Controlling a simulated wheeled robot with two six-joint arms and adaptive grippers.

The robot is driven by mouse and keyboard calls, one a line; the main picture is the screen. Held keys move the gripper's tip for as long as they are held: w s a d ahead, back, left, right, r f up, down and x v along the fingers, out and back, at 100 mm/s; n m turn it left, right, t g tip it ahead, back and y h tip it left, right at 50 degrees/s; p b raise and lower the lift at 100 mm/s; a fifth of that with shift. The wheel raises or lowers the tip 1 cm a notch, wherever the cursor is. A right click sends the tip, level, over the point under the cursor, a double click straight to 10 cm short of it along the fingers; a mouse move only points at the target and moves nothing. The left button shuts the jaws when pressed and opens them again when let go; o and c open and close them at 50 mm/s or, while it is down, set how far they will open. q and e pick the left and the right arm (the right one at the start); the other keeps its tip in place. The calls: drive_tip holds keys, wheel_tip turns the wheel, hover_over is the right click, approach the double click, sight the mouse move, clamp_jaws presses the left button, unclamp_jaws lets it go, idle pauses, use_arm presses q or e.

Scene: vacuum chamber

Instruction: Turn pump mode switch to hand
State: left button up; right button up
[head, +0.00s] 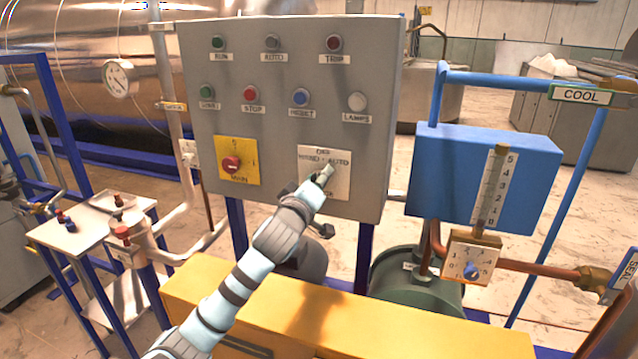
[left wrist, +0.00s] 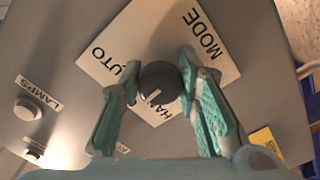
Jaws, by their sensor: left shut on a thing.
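The pump mode switch is a dark round knob (left wrist: 160,82) with a short white mark, on a white plate (left wrist: 118,28) lettered MODE, with AUTO and HAND partly covered. In the left wrist view the mark points downward, toward the side with the visible "HA" letters; I cannot tell its exact setting. In the head view the plate (head: 341,184) is at the lower right of the grey panel, and my gripper hides the knob. My left gripper (left wrist: 158,88) is shut on the knob, one teal finger on either side. It also shows in the head view (head: 324,176). My right gripper is not in view.
The grey control panel (head: 290,130) carries several lamps and buttons, and a red main switch (head: 231,163) on a yellow plate left of the mode plate. A yellow beam (head: 400,325) lies below. A blue box with a gauge (head: 535,175) stands to the right.

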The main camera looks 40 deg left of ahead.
use_arm(q)
drive_tip(key=n+b, duration=0.1)
drive_tip(key=n, duration=0.2)
drive_tip(key=shift+n, duration=0.3)
drive_tip(key=n+b, duration=0.2)
drive_tip(key=n, duration=0.2)
drive_tip(key=shift+r, duration=0.1)
idle(0.3)
drive_tip(key=o, duration=1.2)
drive_tip(key=shift+c, duration=0.2)
drive_tip(key=v, duration=1.2)
drive_tip(key=shift+w, duration=0.15)
